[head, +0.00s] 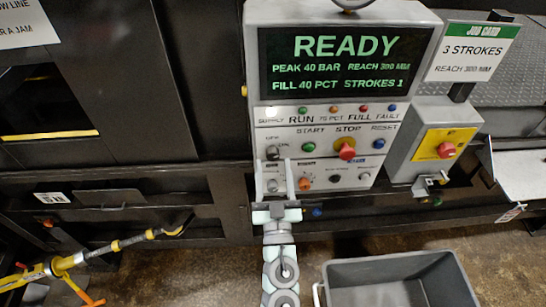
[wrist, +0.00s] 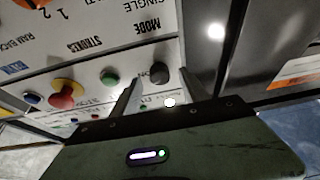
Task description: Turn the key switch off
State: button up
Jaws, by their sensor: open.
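The key switch (head: 272,152) is a small dark knob at the left of the panel's button row, under the SUPPLY label and beside OFF and ON marks. In the wrist view the dark knob (wrist: 160,73) shows beside an upside-down ON mark. Which way it is turned is too small to tell. My gripper (head: 273,164) is open and empty, its two upright fingers apart just below the key switch in the head view. In the wrist view my fingers (wrist: 146,82) reach toward the knob; contact cannot be told.
The control box (head: 440,16) has a READY screen (head: 345,60). A green start button (head: 309,147), red stop button (head: 346,149) and blue reset button (head: 379,144) sit right of the switch. Lower knobs (head: 305,183) lie close to my fingers. A grey bin (head: 395,268) stands below.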

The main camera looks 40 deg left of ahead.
jog(key=shift+x, duration=1.2)
jog(key=shift+c, duration=0.3)
grip_shut()
